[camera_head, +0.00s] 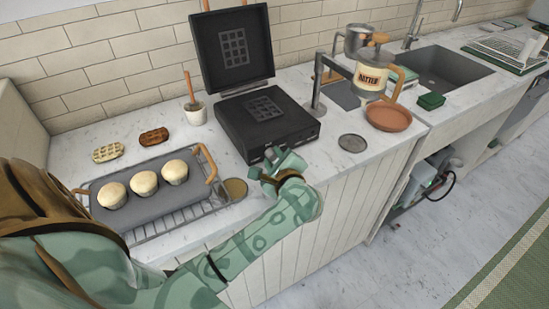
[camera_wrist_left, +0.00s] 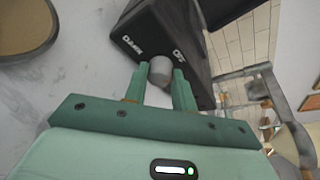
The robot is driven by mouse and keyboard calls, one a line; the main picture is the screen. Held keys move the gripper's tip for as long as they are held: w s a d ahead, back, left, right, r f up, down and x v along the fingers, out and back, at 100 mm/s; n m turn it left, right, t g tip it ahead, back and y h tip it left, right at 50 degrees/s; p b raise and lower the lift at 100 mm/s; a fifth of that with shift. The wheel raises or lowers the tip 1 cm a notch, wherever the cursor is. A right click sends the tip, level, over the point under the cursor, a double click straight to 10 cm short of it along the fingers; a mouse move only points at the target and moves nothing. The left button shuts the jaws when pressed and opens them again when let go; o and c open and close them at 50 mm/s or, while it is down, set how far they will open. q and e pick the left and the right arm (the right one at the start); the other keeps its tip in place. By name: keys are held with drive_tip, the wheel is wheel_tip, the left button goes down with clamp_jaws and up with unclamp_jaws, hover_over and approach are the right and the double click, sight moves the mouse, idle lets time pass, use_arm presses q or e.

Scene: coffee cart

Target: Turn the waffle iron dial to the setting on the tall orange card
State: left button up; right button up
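The black waffle iron (camera_head: 262,125) stands open on the counter, its lid raised at the back. My left gripper (camera_head: 272,158) is at its front edge. In the left wrist view, a grey round dial (camera_wrist_left: 160,70) on the iron's front sits between the fingertips of my left gripper (camera_wrist_left: 160,80). The fingers look closed against both sides of the dial. White lettering shows on the black front panel (camera_wrist_left: 145,30), but I cannot read the dial's setting. I cannot make out a tall orange card. My right gripper is out of view.
A grey tray (camera_head: 150,215) with three muffins lies on a wire rack at left. Two waffles (camera_head: 108,152) lie behind it. A batter dispenser (camera_head: 371,75) stands over a terracotta dish (camera_head: 388,117) at right. A round grey disc (camera_head: 352,143) lies on the counter.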

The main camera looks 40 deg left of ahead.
use_arm(q)
drive_tip(key=shift+r+m+g+p, duration=0.1)
drive_tip(key=shift+m+g+p, duration=0.3)
drive_tip(key=shift+m, duration=0.1)
drive_tip(key=shift+w+d+m+g+p, duration=0.1)
drive_tip(key=shift+m+g+p, duration=0.3)
drive_tip(key=shift+m, duration=0.4)
drive_tip(key=shift+m+g+y+p, duration=0.35)
drive_tip(key=shift+m+g, duration=0.35)
drive_tip(key=shift+m, duration=0.3)
drive_tip(key=o, duration=1)
drive_tip(key=shift+w, duration=0.1)
